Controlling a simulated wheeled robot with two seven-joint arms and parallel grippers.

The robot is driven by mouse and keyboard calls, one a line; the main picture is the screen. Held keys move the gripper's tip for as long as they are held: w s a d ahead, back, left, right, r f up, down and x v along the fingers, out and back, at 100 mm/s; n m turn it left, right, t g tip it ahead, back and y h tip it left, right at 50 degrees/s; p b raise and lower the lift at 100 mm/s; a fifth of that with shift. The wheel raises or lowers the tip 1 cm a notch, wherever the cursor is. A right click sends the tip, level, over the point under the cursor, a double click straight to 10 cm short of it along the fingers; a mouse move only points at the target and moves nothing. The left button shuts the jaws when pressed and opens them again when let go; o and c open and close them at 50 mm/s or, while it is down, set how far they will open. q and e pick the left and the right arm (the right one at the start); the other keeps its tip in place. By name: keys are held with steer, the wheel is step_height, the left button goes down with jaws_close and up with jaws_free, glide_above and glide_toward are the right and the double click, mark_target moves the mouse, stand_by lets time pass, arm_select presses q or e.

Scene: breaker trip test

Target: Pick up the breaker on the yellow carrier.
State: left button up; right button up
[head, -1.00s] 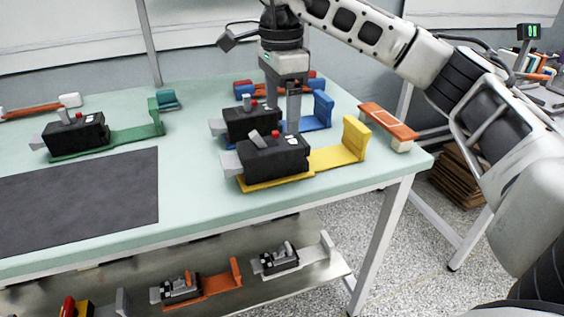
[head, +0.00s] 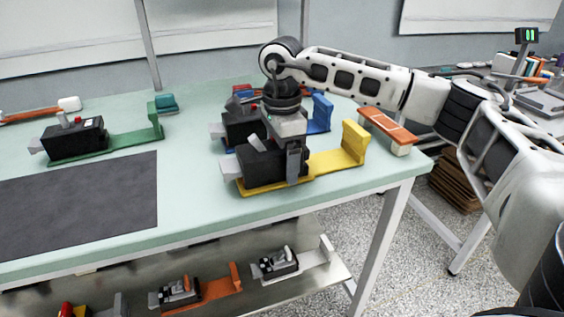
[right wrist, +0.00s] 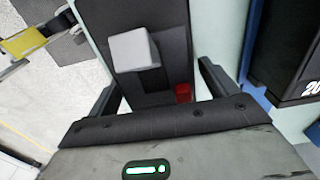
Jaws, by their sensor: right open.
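The black breaker (head: 258,163) with a grey lever sits on the yellow carrier (head: 338,160) near the front right of the table. My right gripper (head: 286,162) points down over its right part, with one finger in front of its near side; the far finger is hidden. In the right wrist view the open right gripper (right wrist: 162,92) has a finger on each side of the breaker (right wrist: 148,18). Its grey lever and red button show between them. I cannot tell whether the fingers touch it. My left gripper is not in view.
Just behind stands another black breaker (head: 238,124) on a blue carrier (head: 322,113), close to my right gripper. A breaker on a green carrier (head: 137,134) is at the left. A dark mat (head: 80,200) lies in front. An orange-topped piece (head: 388,125) is at the right.

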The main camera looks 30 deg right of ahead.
steer(key=c, duration=1.8)
steer(key=shift+w+r, duration=0.1)
steer(key=shift+r, duration=0.05)
steer(key=shift+c, duration=0.2)
